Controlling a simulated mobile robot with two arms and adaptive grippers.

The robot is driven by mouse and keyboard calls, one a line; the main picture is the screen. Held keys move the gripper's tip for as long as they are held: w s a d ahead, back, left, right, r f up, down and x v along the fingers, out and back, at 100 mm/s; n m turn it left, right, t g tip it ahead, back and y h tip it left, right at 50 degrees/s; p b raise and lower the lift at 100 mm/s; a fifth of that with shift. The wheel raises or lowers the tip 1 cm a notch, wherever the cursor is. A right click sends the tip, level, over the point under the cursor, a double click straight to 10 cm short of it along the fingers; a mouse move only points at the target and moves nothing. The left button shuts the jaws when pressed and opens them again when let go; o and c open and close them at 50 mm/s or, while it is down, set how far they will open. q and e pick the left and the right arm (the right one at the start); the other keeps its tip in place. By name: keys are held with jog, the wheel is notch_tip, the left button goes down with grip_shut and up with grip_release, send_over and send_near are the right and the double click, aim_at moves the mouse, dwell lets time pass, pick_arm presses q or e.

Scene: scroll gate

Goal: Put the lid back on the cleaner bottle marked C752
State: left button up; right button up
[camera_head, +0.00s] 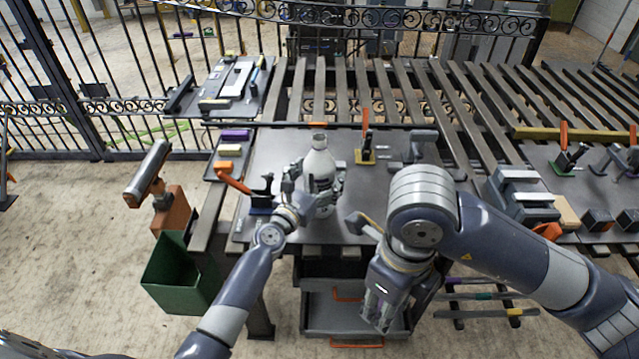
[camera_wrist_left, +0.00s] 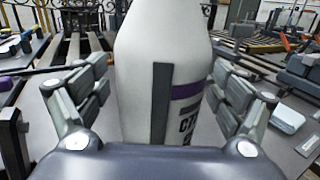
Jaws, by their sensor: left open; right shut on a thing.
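The white cleaner bottle (camera_head: 319,163) stands upright on the grey tabletop, its neck bare, with no lid on it. In the left wrist view the bottle (camera_wrist_left: 160,45) fills the middle, and part of a dark marking starting with C7 shows at its right side. My left gripper (camera_head: 318,186) is open, with its fingers on either side of the bottle body. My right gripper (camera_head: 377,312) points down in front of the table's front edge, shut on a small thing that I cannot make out. I see no loose lid on the table.
An orange-handled clamp (camera_head: 262,195) lies left of the bottle, and another toggle clamp (camera_head: 365,152) stands behind it to the right. A green bin (camera_head: 178,275) hangs at the left. A grey drawer (camera_head: 335,310) is under the table. Metal blocks (camera_head: 525,195) stand at the right.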

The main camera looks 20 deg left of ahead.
aim_at(316, 147)
jog(key=shift+s, duration=0.1)
pick_arm(q)
jog(key=c, duration=1.4)
jog(key=shift+r, duration=0.1)
pick_arm(e)
jog(key=shift+r, duration=0.1)
